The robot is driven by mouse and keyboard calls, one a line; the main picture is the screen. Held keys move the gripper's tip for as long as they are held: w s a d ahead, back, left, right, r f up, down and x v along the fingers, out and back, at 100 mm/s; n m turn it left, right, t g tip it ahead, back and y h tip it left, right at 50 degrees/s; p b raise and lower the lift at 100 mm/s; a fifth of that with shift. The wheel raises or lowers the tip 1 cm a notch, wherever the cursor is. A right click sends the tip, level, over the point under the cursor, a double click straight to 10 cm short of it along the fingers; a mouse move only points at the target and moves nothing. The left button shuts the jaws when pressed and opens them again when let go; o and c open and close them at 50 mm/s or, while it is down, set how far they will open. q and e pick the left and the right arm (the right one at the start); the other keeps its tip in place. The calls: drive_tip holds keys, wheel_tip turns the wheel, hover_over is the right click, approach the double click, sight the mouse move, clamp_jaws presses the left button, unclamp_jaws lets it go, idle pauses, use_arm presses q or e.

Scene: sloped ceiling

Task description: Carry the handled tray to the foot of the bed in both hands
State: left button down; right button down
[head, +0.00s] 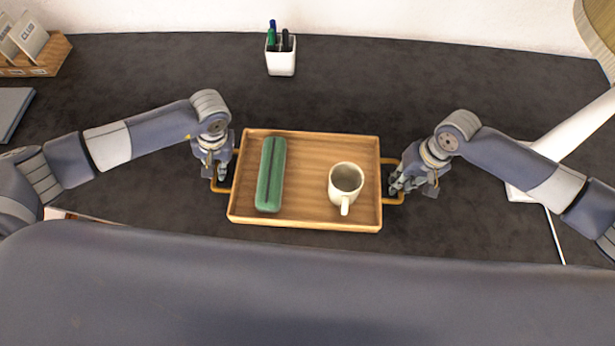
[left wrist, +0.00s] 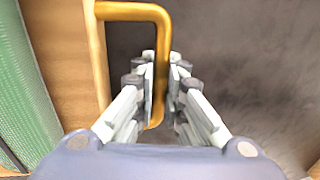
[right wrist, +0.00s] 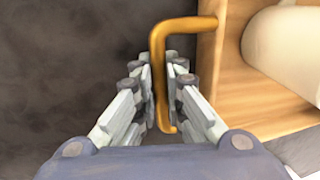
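The wooden handled tray (head: 307,222) is level over the dark desk, in the middle of the head view; I see no clear gap beneath it. A green case (head: 271,174) lies on its left half, and a cream mug (head: 346,182) stands upright on its right half. My left gripper (head: 222,176) is shut on the tray's left brass handle; the left wrist view shows the handle (left wrist: 161,60) between the fingers. My right gripper (head: 398,186) is shut on the right brass handle (right wrist: 160,60), which runs between its fingers. The bed is not in view.
A white pen cup (head: 281,61) stands behind the tray on the dark desk (head: 370,85). A wooden card holder (head: 50,55) and a grey flat item (head: 12,108) are at the left. A white lamp-like object (head: 575,128) stands at the right.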

use_arm(q)
drive_tip(key=shift+w+r, duration=0.1)
drive_tip(key=shift+r, duration=0.05)
use_arm(e)
drive_tip(key=shift+w+r, duration=0.1)
drive_tip(key=shift+r, duration=0.05)
